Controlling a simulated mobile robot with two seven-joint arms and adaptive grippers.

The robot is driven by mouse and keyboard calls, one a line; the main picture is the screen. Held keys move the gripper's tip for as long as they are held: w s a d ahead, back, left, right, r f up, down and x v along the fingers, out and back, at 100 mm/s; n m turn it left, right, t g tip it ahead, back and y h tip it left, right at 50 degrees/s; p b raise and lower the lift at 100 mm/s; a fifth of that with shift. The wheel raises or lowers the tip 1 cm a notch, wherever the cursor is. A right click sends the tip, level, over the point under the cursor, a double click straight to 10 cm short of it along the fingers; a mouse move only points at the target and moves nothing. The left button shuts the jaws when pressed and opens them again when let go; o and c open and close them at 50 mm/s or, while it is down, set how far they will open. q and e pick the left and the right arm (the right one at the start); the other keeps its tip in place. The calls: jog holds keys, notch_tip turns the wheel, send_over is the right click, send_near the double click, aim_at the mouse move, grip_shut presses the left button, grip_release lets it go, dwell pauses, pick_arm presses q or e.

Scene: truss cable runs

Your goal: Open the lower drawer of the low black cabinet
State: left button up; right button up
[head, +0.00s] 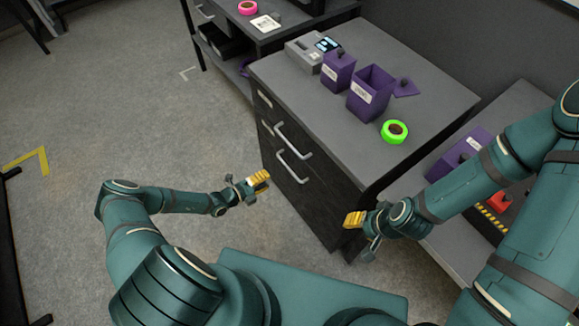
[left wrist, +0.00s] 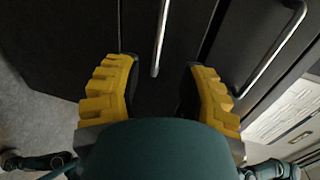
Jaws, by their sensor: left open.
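The low black cabinet (head: 345,195) stands right of centre in the head view. Its front carries an upper bar handle (head: 293,140) and a lower bar handle (head: 293,168). The drawer fronts look flush and closed. My left gripper (head: 259,180) is just in front of the cabinet, left of the lower handle and apart from it. In the left wrist view, its yellow fingers (left wrist: 160,95) are spread and empty. A bar handle, apparently the lower one (left wrist: 160,40), lies ahead between them; the other handle (left wrist: 272,50) is to the right. My right gripper (head: 355,219) is by the cabinet's near corner; its jaw opening is unclear.
On the cabinet top are a purple open bin (head: 370,91), a smaller purple box (head: 338,71), a grey device (head: 304,53) and green tape (head: 394,131). A low grey surface with a red object (head: 499,201) is at right.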

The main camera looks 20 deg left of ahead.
aim_at(289, 168)
pick_arm(q)
jog(key=b+x, duration=0.1)
jog(key=x, duration=1)
jog(key=shift+w+d+b, duration=0.15)
jog(key=shift+b, duration=0.25)
grip_shut()
